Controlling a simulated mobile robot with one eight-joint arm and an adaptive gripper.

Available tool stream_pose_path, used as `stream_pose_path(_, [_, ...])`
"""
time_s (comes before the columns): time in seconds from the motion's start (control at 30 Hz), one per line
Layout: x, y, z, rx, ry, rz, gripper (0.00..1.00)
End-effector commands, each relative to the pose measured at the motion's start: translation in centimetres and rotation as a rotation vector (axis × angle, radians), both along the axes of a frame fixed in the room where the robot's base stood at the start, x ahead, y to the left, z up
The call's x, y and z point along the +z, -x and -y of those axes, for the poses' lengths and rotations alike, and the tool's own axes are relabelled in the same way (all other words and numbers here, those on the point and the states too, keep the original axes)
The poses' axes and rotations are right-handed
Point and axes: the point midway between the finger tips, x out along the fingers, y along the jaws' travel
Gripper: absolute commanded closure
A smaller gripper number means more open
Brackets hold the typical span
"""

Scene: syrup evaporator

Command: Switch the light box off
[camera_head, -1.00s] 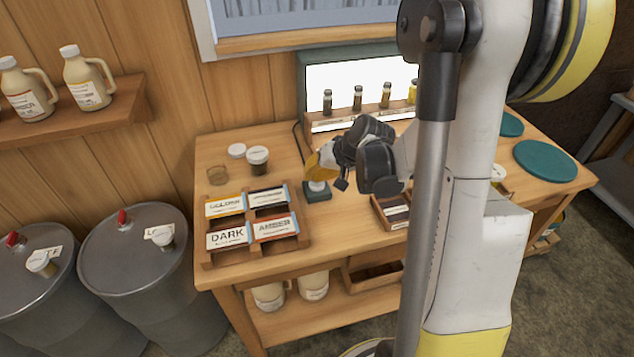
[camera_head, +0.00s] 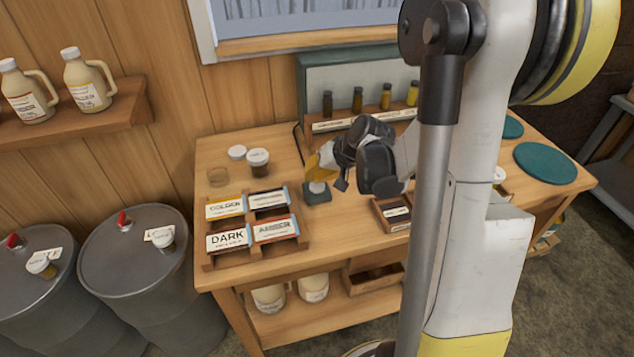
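The light box (camera_head: 346,77) stands at the back of the wooden table, below the window. Its panel is grey and unlit, with several small sample bottles on a ledge in front of it. A small dark switch block (camera_head: 317,194) with a pale round button on top sits on the table in front of the light box. A cable shows at the box's left side. My gripper (camera_head: 328,174) is right at the button, pointing down and left, its tip touching or just above it. Its fingers are too small and overlapped to tell open from shut.
A label rack (camera_head: 252,241) with grade cards stands at the front left of the table. A small wooden box (camera_head: 391,213) lies right of the switch. Teal discs (camera_head: 545,162) lie at the right.

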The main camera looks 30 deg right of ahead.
Motion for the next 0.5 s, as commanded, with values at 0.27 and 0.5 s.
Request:
stream_pose_path(0.27, [0.46,-0.01,0.00,0.000,0.000,0.000,1.00])
stream_pose_path(0.5, [1.32,-0.01,0.00,0.000,0.000,0.000,1.00])
